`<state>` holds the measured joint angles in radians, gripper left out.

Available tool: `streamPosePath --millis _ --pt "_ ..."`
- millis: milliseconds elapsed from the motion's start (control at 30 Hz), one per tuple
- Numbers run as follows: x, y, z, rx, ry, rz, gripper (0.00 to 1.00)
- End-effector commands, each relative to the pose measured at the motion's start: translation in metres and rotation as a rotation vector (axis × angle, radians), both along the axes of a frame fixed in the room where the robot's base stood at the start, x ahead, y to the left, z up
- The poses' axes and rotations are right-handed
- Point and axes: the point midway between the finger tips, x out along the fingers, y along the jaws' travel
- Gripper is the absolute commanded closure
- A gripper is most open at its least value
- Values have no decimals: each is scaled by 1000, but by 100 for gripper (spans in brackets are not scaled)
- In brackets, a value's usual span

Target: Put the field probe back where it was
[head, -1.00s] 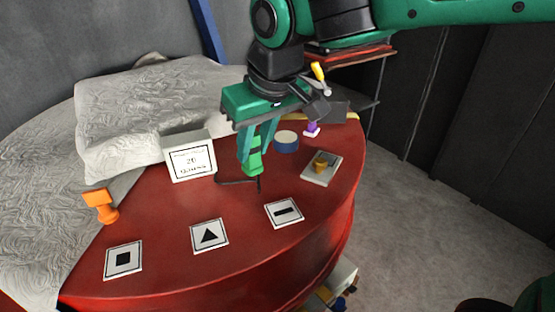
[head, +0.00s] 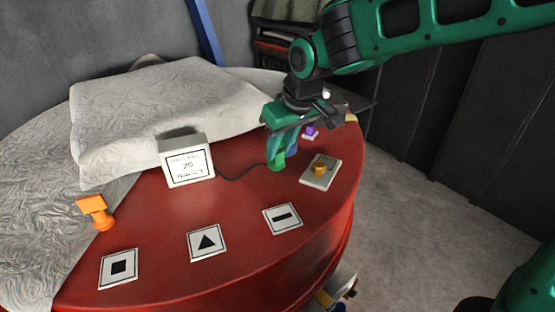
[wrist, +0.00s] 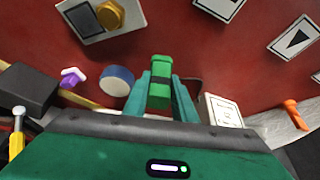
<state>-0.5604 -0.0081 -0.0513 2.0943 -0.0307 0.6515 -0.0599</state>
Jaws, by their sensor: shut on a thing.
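The field probe (wrist: 159,95) is a green cylinder with a dark band. My gripper (head: 283,150) is shut on it, with a teal finger on each side in the wrist view. In the head view the probe's lower end (head: 277,166) shows below the fingers, over the red table. I cannot tell whether it touches the surface. A dark cable (head: 240,175) runs from it towards the white meter box (head: 187,162), whose screen seems to read 20. A blue disc with a pale top (wrist: 117,80) lies beside the probe in the wrist view. The arm hides it in the head view.
Three cards, square (head: 118,268), triangle (head: 207,242) and bar (head: 282,218), lie along the front of the red table (head: 160,228). A grey plate with a brass knob (head: 320,171) is at the right. An orange piece (head: 95,211) stands left, a purple piece (head: 311,132) behind.

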Motion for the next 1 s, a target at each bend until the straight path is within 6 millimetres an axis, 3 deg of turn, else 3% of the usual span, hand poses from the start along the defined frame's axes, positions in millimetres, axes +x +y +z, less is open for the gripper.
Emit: streamPosePath --millis 267,633,667,733,1000 --pt "-1 1 -35 -2 3 2 100" --pt "-1 1 -38 -1 1 1 100" --pt "-1 1 -39 -1 1 1 73" --pt "-1 1 -39 -1 1 1 57" --pt "-1 1 -38 -1 2 2 57"
